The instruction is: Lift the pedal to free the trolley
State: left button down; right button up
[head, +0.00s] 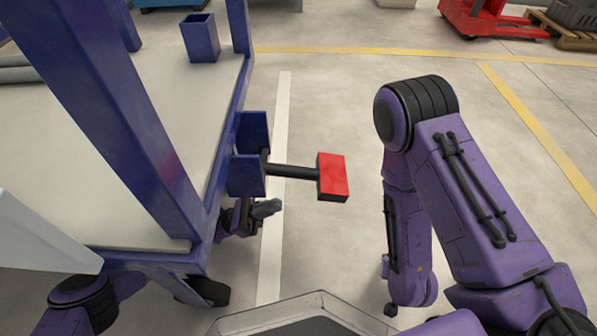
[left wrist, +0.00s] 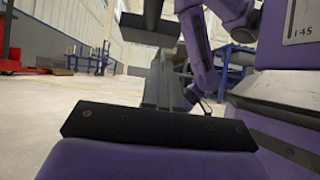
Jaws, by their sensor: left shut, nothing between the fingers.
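The pedal (head: 332,176) is a red-topped block on a black bar (head: 292,171) that sticks out to the right from the blue trolley (head: 225,120). The bar runs roughly level. My left gripper (head: 268,208) is shut and empty, low beside the trolley corner and nearer to me than the bar, pointing right. Its arm passes behind the trolley's corner. In the left wrist view the dark fingers (left wrist: 163,88) point ahead, with a dark block above them that looks like the pedal's underside (left wrist: 150,30). I cannot tell whether they touch.
The trolley has a grey deck (head: 165,95), blue posts and a black caster (head: 207,290) at its near corner. A blue open box (head: 200,38) stands on it. My right arm is bent at the right. Floor beyond the pedal is clear. A red pallet truck (head: 490,20) stands far back.

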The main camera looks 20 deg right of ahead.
aim_at(304, 173)
jog(key=shift+w, duration=0.3)
pick_arm(q)
jog(key=shift+w, duration=0.25)
jog(key=shift+d, duration=0.15)
pick_arm(e)
jog(key=shift+w+a+m+b, duration=0.3)
jog(key=shift+w+m+b, duration=0.05)
jog(key=shift+m+b, duration=0.15)
pick_arm(q)
jog(key=x, duration=0.9)
jog(key=shift+d+r, duration=0.25)
jog(key=shift+r, duration=0.1)
pick_arm(e)
jog(key=shift+t, duration=0.3)
pick_arm(q)
jog(key=shift+s, duration=0.15)
